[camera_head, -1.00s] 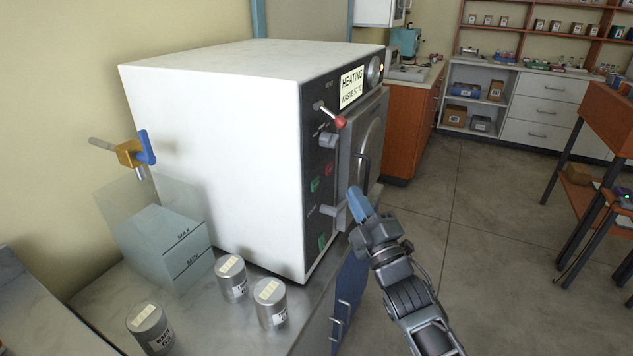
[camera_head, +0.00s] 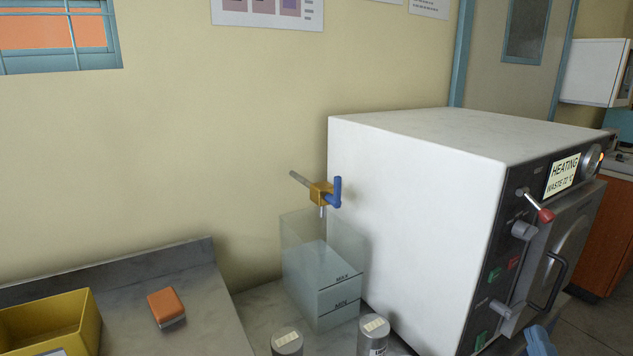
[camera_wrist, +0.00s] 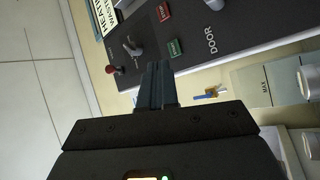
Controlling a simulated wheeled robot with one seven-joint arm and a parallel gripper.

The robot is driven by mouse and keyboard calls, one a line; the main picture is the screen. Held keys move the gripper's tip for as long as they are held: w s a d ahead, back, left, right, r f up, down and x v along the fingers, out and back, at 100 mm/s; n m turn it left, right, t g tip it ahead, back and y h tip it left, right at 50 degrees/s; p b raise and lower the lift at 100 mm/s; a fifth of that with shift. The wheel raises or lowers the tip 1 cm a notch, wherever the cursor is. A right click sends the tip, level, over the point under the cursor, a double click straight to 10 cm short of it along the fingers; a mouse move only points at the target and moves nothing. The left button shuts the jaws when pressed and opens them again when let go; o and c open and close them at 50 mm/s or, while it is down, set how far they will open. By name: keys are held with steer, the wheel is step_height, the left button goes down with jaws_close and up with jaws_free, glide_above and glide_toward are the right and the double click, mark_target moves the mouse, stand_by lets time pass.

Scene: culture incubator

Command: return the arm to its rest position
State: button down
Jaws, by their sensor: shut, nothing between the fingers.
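My gripper (camera_head: 538,342) shows only in part at the bottom right edge of the head view, in front of the incubator-like white machine (camera_head: 415,205) and low by its door. The rest of my arm is out of that view. In the wrist view my gripper (camera_wrist: 153,85) has its two dark fingers together, empty, pointing toward the machine's dark control panel (camera_wrist: 185,30). The fingers look apart from the panel. The machine's door (camera_head: 557,263) appears closed, and its display (camera_head: 563,175) reads "HEATING".
A clear tank (camera_head: 322,275) marked MAX and MIN stands left of the machine, under a brass tap (camera_head: 321,194) with a blue handle. Metal canisters (camera_head: 373,335) stand in front. A yellow bin (camera_head: 75,325) and an orange-topped block (camera_head: 166,306) are at left. A red-knobbed lever (camera_head: 545,215) sticks out.

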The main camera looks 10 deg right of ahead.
steer(key=s+a+f+m+g+y, duration=0.35)
steer(key=s+a, duration=0.75)
steer(key=s, duration=0.4)
steer(key=s+a+r+m+g+y, duration=0.1)
steer(key=s+a+r+m, duration=0.1)
steer(key=s, duration=0.6)
steer(key=s+a+r+m+g+y, duration=0.2)
steer(key=s+a+m, duration=0.2)
steer(key=s+a, duration=0.2)
steer(key=shift+s+a, duration=0.15)
steer(key=shift+s, duration=1.1)
